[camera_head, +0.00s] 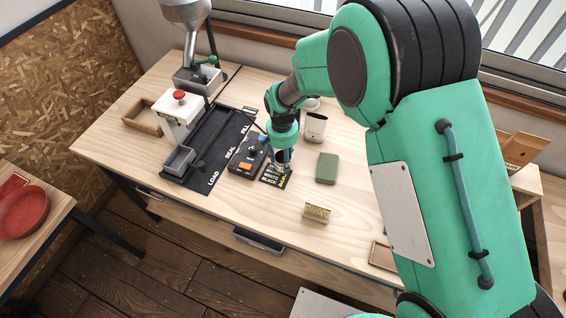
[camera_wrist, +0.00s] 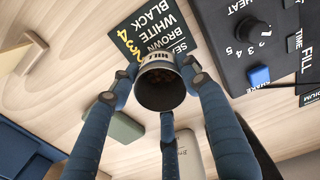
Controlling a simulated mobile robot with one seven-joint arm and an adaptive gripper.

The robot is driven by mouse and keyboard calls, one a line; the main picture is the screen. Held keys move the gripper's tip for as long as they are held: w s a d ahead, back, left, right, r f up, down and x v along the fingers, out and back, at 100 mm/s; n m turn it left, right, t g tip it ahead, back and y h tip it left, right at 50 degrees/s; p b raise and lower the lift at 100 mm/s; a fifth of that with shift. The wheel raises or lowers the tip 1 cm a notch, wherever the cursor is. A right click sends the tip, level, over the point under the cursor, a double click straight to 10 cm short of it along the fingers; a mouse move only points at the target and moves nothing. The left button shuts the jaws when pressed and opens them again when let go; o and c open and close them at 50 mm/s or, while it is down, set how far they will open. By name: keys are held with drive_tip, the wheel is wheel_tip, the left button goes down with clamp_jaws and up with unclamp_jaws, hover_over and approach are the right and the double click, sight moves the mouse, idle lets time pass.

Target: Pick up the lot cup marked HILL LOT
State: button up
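The lot cup (camera_wrist: 157,62), pale outside with a dark inside, shows HILL on its wall in the wrist view; the rest of its label is hidden. Its mouth faces my wrist camera. My gripper (camera_wrist: 160,84) has its blue fingers around the cup, with the tips against its wall. In the head view my gripper (camera_head: 283,160) is low over the black colour card (camera_head: 274,178), and the cup is mostly hidden among the fingers. Whether the cup's base touches the card or table cannot be told.
Left of my gripper is a dark control box (camera_head: 244,160) with a knob, near the LOAD-SEAL-FILL mat (camera_head: 214,157) and sealer (camera_head: 180,118). A green block (camera_head: 327,167) and a yellowish block (camera_head: 317,213) lie right and in front.

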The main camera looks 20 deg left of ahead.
drive_tip(key=shift+c, duration=0.7)
wheel_tip(320, 180, up, 10)
drive_tip(key=p, duration=0.1)
